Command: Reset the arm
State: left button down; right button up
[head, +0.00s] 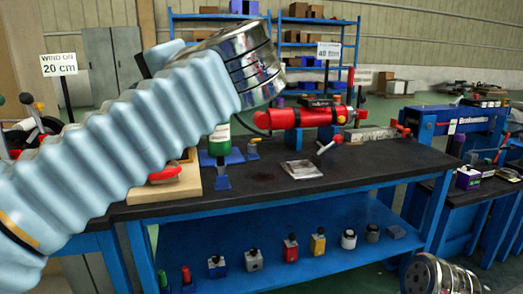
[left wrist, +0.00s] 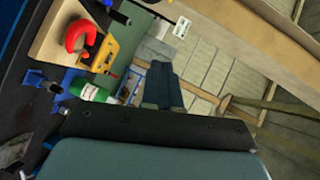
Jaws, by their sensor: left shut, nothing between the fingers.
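My left arm (head: 120,130) in its light blue ribbed sleeve crosses the left half of the head view, rising to a shiny metal joint (head: 245,62). It is raised in front of the workbench and hides part of it. My left gripper is hard to make out in the head view. In the left wrist view its dark fingers (left wrist: 163,86) are together and empty, apart from the bench items. At the bottom right of the head view a metal joint (head: 435,274), seemingly of my right arm, shows. My right gripper is out of view.
The black-topped workbench (head: 385,158) carries a red cylindrical tool (head: 300,117), a green bottle (head: 219,140), a red clamp (left wrist: 75,36) on a wooden block (left wrist: 52,30) and a metal plate (head: 301,169). Several small items stand on its blue lower shelf (head: 330,258).

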pick_arm(q)
jog(key=w+d+f+m+h, duration=0.35)
jog(key=w+f, duration=0.25)
jog(key=f, duration=0.4)
jog(key=w+d+f+m+h, duration=0.2)
jog(key=w+d+f+m, duration=0.15)
jog(key=w+f, duration=0.55)
notch_tip(320, 180, down, 27)
jog(key=s+d+m+g+h, duration=0.1)
jog(key=s+d+g+h, duration=0.1)
jog(key=d+g+h, duration=0.15)
jog(key=s+f+n+g+h, duration=0.25)
jog(key=s+f, duration=0.35)
jog(key=f, duration=0.5)
jog(key=s+f+n+g+h, duration=0.25)
jog(key=s+f, duration=0.35)
jog(key=f, duration=0.5)
jog(key=s+a+f+n+h, duration=0.2)
jog(key=s+f+n, duration=0.7)
jog(key=s, duration=0.6)
notch_tip(320, 180, down, 2)
jog(key=shift+a+f+n+g+h, duration=0.2)
jog(key=shift+a+n+g+h, duration=0.15)
jog(key=shift+a, duration=0.5)
